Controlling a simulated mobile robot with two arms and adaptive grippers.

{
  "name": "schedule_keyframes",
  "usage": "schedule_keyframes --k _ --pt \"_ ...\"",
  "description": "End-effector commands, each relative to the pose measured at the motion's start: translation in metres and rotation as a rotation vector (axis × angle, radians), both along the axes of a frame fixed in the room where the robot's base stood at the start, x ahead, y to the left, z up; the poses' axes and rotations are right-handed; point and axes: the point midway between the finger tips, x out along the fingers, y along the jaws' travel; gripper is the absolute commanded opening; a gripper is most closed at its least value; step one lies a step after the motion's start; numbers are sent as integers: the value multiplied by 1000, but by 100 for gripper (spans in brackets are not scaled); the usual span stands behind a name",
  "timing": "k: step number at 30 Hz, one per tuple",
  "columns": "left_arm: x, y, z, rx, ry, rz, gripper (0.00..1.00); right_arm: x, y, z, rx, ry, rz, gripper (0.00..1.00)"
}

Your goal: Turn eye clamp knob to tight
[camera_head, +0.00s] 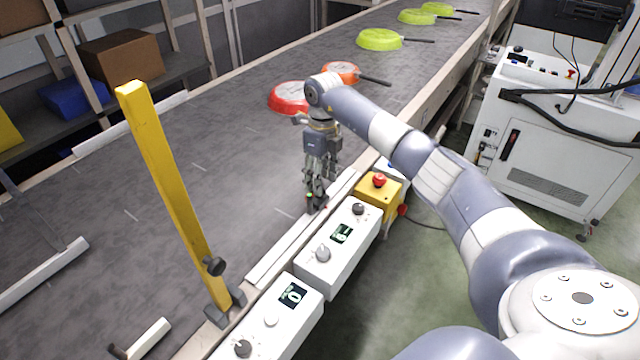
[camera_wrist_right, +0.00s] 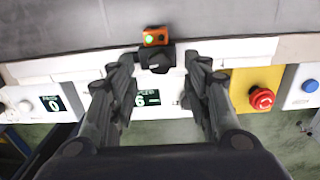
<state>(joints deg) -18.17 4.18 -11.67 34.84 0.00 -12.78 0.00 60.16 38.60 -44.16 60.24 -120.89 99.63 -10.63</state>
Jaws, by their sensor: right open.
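In the right wrist view a small orange sensor (camera_wrist_right: 155,37) with a green light, likely the eye, sits at the conveyor's near edge. A black clamp piece with a knob-like part (camera_wrist_right: 155,58) is just below it. My right gripper (camera_wrist_right: 160,66) is open, its two fingers either side of that black piece, with nothing visibly held. In the head view my right gripper (camera_head: 315,203) points down at the conveyor's near edge and mostly hides the eye and clamp. The knob's setting cannot be read. My left gripper is out of view.
White control boxes (camera_head: 313,278) with dials and displays line the near edge. A yellow box with a red stop button (camera_head: 379,180) is beside them. A yellow post (camera_head: 165,180) with a black knob (camera_head: 214,266) stands left. Red (camera_head: 288,98), orange and green pans lie on the conveyor (camera_head: 225,150).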

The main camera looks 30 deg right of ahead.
Motion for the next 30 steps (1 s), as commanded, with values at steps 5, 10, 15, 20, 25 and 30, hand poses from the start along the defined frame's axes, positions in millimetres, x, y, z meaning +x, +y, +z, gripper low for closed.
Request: schedule_keyframes --k 5,10,15,20,25,30 --pt "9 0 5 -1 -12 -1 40 -1 1 -23 1 0 -1 45" --pt "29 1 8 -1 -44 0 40 -1 1 -33 2 1 -1 45" --pt "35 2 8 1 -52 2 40 -1 1 -34 1 -1 -1 45" --pt "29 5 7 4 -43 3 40 -1 1 -34 1 -1 -1 27" --pt "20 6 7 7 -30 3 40 -1 1 -33 1 -1 -1 0" --pt "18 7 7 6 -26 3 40 -1 1 -33 1 0 -5 0"
